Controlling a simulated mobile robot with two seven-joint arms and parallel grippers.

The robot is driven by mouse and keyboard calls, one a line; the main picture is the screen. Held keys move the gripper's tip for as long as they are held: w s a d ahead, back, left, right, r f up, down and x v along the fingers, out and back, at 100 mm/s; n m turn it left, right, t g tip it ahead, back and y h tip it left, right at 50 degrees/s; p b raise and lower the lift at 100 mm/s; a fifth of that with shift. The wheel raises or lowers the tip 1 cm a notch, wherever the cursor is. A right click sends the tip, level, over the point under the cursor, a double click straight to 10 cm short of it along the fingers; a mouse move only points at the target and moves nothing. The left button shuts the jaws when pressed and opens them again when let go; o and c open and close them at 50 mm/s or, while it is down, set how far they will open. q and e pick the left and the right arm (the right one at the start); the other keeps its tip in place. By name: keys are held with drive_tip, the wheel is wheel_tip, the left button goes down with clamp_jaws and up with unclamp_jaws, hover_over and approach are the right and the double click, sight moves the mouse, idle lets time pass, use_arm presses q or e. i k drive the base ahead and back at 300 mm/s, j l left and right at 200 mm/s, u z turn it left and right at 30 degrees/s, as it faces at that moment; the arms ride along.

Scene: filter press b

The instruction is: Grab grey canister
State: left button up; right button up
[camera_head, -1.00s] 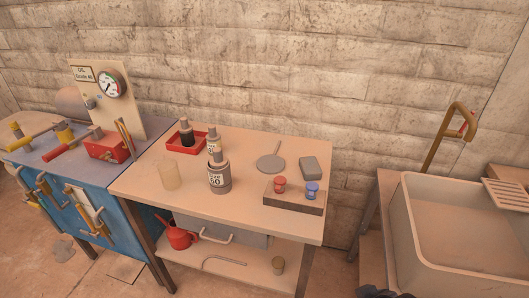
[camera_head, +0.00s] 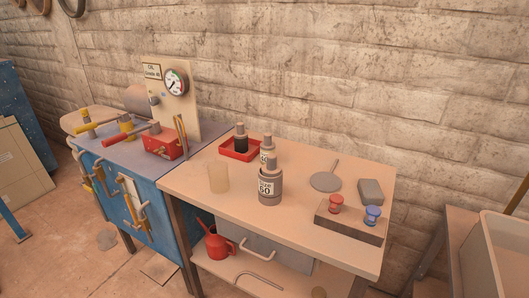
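A grey canister (camera_head: 270,199) with a narrower neck and a white label reading "60" stands upright near the middle of the beige table. A similar grey canister (camera_head: 266,143) with a pale label stands behind it, partly hidden by it. A dark bottle with a grey cap (camera_head: 241,141) stands in a red tray (camera_head: 227,152) at the table's back left. Neither of my grippers is in view.
On the beige table (camera_head: 215,207) are a clear beaker (camera_head: 218,178), a grey disc with a handle (camera_head: 325,182), a grey block (camera_head: 370,191) and a holder (camera_head: 350,228) with red and blue knobs. A blue workbench (camera_head: 135,160) adjoins at left; a sink (camera_head: 497,265) is at right.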

sight(269, 190)
drive_tip(key=i+j+z, duration=0.2)
drive_tip(key=j, duration=0.25)
drive_tip(key=i+j+z, duration=0.25)
drive_tip(key=j, duration=0.2)
drive_tip(key=i+j+z, duration=0.2)
drive_tip(key=j, duration=0.3)
drive_tip(key=j+z, duration=0.25)
drive_tip(key=j, duration=0.3)
drive_tip(key=i+j+z, duration=0.2)
drive_tip(key=j, duration=0.35)
drive_tip(key=k+l, duration=0.05)
drive_tip(key=k, duration=0.05)
